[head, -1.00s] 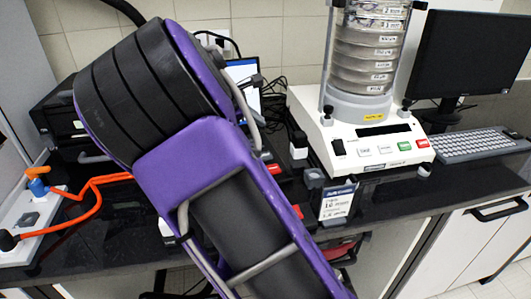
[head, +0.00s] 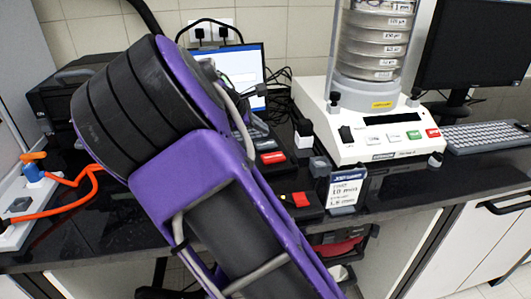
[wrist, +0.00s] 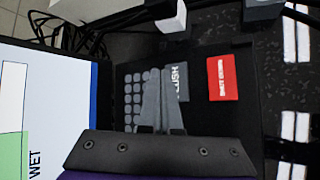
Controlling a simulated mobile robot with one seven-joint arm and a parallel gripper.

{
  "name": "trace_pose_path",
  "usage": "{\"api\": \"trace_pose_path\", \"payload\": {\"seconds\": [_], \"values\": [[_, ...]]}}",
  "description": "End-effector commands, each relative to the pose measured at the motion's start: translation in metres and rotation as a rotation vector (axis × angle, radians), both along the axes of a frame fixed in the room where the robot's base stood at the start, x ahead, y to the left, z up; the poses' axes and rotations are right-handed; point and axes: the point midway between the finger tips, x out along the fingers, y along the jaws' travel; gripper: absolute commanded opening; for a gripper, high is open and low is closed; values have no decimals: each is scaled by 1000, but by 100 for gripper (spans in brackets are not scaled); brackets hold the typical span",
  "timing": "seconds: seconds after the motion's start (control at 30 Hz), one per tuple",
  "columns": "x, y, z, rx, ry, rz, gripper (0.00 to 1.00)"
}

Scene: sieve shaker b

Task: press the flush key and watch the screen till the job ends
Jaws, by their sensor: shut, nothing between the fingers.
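In the wrist view the grey flush key (wrist: 182,88) sits on a black panel, its label partly covered by my gripper (wrist: 161,82). My gripper is shut and empty, its fingertips over or just beside the key's left edge; I cannot tell whether they touch. A red shut down key (wrist: 223,78) lies to the right of it. The screen (wrist: 40,110) at the left shows white, blue and green areas and the word WET. The screen also shows in the head view (head: 245,62), partly behind my arm.
A sieve shaker (head: 380,130) with a sieve stack stands right of the panel, a monitor (head: 470,50) and keyboard (head: 485,137) beyond it. A small sign (head: 346,190) stands at the counter front. Orange tubing (head: 75,190) lies at the left. A white block (wrist: 172,18) is near the panel.

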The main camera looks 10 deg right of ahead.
Motion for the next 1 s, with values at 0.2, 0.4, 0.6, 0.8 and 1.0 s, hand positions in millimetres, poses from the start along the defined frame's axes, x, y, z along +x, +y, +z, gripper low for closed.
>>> {"api": "trace_pose_path", "payload": {"seconds": [0.2, 0.4, 0.6, 0.8, 1.0], "values": [[0, -1, -17, 0, 0, 0, 0], [0, 0, -18, 0, 0, 0, 0], [0, 0, -18, 0, 0, 0, 0], [0, 0, -18, 0, 0, 0, 0], [0, 0, -18, 0, 0, 0, 0]]}}
